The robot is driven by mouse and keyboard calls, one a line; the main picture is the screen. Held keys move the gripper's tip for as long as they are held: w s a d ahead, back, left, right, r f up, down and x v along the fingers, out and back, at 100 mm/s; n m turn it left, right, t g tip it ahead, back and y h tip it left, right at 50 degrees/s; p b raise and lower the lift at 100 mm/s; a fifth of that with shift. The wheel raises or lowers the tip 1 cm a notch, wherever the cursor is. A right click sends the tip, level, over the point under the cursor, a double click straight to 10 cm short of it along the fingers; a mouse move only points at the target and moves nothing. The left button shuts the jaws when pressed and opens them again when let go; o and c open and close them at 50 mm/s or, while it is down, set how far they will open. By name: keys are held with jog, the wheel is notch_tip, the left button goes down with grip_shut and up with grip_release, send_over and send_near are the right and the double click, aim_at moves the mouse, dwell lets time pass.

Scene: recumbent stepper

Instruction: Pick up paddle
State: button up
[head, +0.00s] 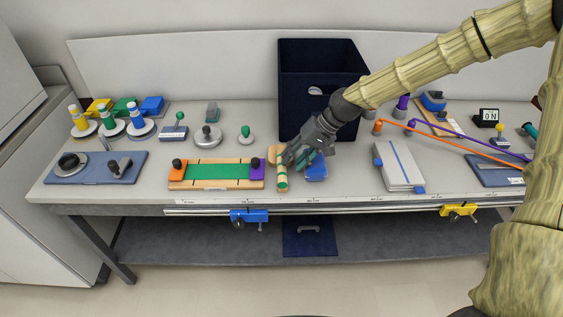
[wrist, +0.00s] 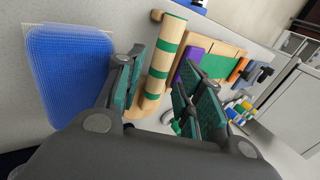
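A wooden piece with a green-banded round handle (head: 282,177), probably the paddle, lies on the bench near its front edge. A tan wooden part (head: 275,153) shows behind it, partly hidden by my gripper. My gripper (head: 294,160) is low over the bench, just right of the handle. In the wrist view, the banded handle (wrist: 163,62) shows between and beyond the two green-padded fingers (wrist: 163,84), which stand apart. I cannot tell whether either finger touches it.
A blue bristly pad (head: 316,171) lies close right of my gripper. A green-topped board with orange and purple ends (head: 214,184) lies left. A dark blue bin (head: 298,105) stands behind. A white book-like block (head: 398,165) lies further right.

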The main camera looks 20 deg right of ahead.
aim_at(281, 167)
jog(key=shift+w+p+x, duration=0.2)
jog(key=shift+p+x, duration=0.1)
jog(key=shift+x, duration=0.6)
jog(key=shift+w+p+x, duration=0.2)
jog(key=shift+p+x, duration=0.1)
jog(key=shift+x, duration=1.45)
grip_shut()
